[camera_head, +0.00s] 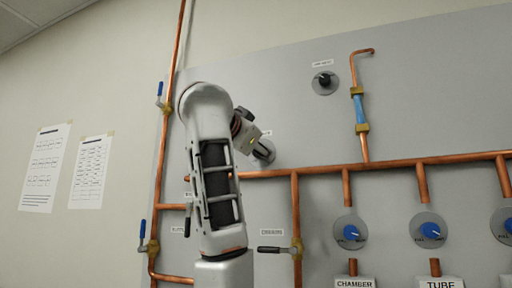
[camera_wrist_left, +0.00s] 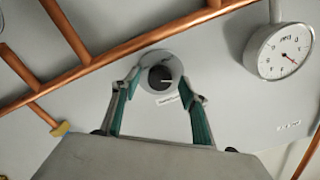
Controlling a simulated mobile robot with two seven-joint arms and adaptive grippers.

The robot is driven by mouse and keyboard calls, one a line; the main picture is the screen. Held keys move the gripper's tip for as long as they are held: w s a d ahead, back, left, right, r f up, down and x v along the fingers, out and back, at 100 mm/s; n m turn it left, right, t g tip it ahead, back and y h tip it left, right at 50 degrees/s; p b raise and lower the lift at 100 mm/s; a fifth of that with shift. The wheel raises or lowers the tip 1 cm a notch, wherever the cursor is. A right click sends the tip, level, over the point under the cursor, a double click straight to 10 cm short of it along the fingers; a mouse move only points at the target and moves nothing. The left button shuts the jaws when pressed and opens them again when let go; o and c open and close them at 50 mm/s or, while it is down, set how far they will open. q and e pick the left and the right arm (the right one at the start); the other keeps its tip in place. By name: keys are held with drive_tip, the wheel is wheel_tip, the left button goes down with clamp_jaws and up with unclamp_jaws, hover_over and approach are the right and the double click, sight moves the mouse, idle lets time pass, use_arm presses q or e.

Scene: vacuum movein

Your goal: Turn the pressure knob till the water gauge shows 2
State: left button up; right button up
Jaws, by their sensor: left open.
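The pressure knob (camera_wrist_left: 160,77) is a small black knob with a pale mark on a round grey plate, with a small label beside it. In the head view its plate (camera_head: 264,152) shows partly behind my left gripper (camera_head: 246,134). In the left wrist view my left gripper (camera_wrist_left: 159,80) is open, with one green-padded finger on each side of the knob. I cannot tell whether the fingers touch it. The round white water gauge (camera_wrist_left: 279,51) is at the upper right, its red needle toward the picture's lower right. Its reading is too small to tell. My arm hides it in the head view.
A copper pipe (camera_head: 385,166) runs across the grey panel (camera_head: 300,130) near the knob. Another black knob (camera_head: 324,82) sits at upper right. Several blue valve knobs (camera_head: 430,231) are at lower right.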

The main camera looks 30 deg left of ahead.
use_arm(q)
drive_tip(key=shift+w, duration=0.1)
drive_tip(key=c, duration=1.1)
drive_tip(key=shift+n, duration=2.1)
drive_tip(key=o, duration=1.1)
